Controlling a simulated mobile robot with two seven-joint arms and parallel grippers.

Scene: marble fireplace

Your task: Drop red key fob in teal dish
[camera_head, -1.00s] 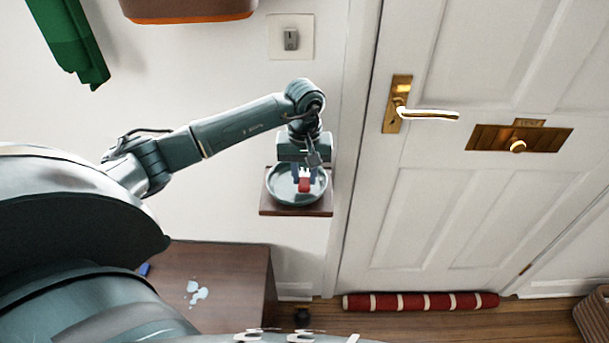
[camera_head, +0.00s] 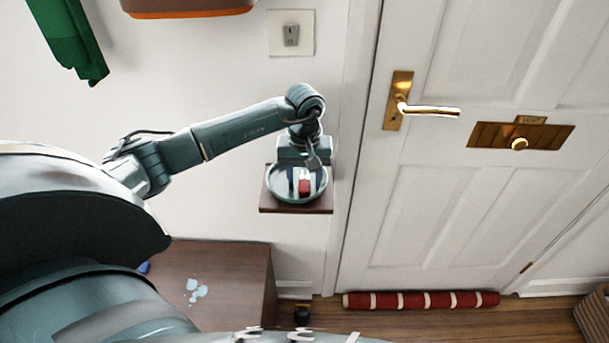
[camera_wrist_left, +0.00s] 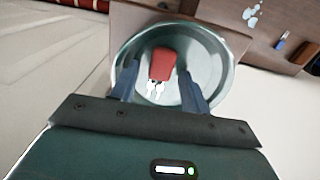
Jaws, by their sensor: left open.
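The red key fob (camera_head: 304,186) shows low inside the teal dish (camera_head: 279,195) in the head view. In the left wrist view the fob (camera_wrist_left: 162,65) lies over the floor of the dish (camera_wrist_left: 215,52), with silver keys (camera_wrist_left: 155,90) toward my gripper. My left gripper (camera_head: 303,178) points down over the dish. In the wrist view its two dark fingers (camera_wrist_left: 160,88) stand apart on either side of the fob and keys, with gaps showing. My right gripper is not seen.
The dish sits on a small brown wall shelf (camera_head: 318,211) beside the white door (camera_head: 430,215) with its brass handle. A brown cabinet (camera_head: 235,290) stands below left. A light switch (camera_head: 291,36) is on the wall above.

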